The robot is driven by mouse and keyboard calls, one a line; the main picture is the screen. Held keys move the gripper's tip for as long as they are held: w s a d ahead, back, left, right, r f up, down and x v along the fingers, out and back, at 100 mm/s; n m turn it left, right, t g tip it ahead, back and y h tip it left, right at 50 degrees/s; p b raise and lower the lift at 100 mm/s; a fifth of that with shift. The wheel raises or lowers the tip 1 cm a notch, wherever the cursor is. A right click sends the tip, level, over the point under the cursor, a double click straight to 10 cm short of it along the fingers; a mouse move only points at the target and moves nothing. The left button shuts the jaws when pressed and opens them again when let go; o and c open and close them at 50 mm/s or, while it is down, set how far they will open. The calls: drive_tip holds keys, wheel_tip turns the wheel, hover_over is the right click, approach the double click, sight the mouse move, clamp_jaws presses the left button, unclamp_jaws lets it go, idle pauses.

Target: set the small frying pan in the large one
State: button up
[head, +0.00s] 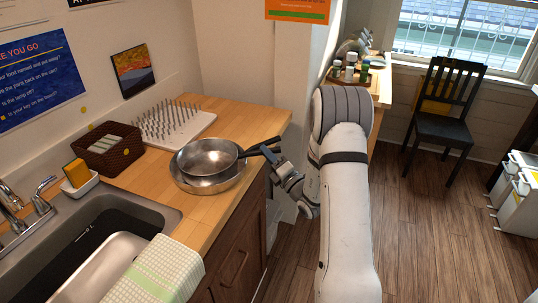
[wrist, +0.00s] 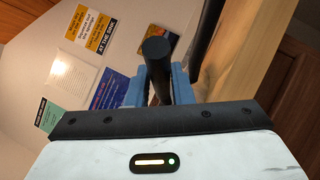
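The small frying pan (head: 208,156) is silver with a dark handle. In the head view it overlaps the large frying pan (head: 206,185), a wider silver pan on the wooden counter. The small pan looks level, over the large pan's hollow and shifted slightly toward the back. I cannot tell whether the two touch. My gripper (head: 277,162) is at the counter's right edge, at the handle ends. In the wrist view the blue fingers of my gripper (wrist: 160,88) are closed on both sides of a dark handle (wrist: 158,55). A second dark handle (wrist: 207,38) runs beside it, outside the fingers.
A white drying rack (head: 172,124) and a brown basket (head: 108,150) stand behind the pans. The sink (head: 150,210) with a green-striped towel (head: 160,270) is at the front left. Some bare counter (head: 252,122) lies at the back right.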

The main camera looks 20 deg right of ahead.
drive_tip(key=o, duration=0.4)
drive_tip(key=shift+o, duration=0.2)
drive_tip(key=b+v, duration=0.2)
drive_tip(key=v, duration=1)
drive_tip(key=s+a+r+n+g+y, duration=0.2)
drive_tip(key=a+r+n+g+y, duration=0.15)
drive_tip(key=a+n, duration=0.25)
drive_tip(key=s+a+r+n+g+y, duration=0.2)
drive_tip(key=a+n+g+y, duration=0.2)
drive_tip(key=a+n+g, duration=0.15)
drive_tip(key=s+a+r+n+g+h, duration=0.2)
drive_tip(key=s+a+n+g, duration=0.6)
drive_tip(key=s+n+g, duration=0.4)
drive_tip(key=s+d+f+n+h, duration=0.2)
drive_tip(key=s+n+h, duration=0.55)
drive_tip(key=n, duration=0.35)
drive_tip(key=d+r+n+t+h, duration=0.3)
drive_tip(key=d+n+t+h, duration=0.1)
drive_tip(key=d+n+h, duration=0.3)
drive_tip(key=shift+s+d+r+n, duration=0.3)
drive_tip(key=shift+d+r+n, duration=0.1)
drive_tip(key=shift+d+n, duration=0.75)
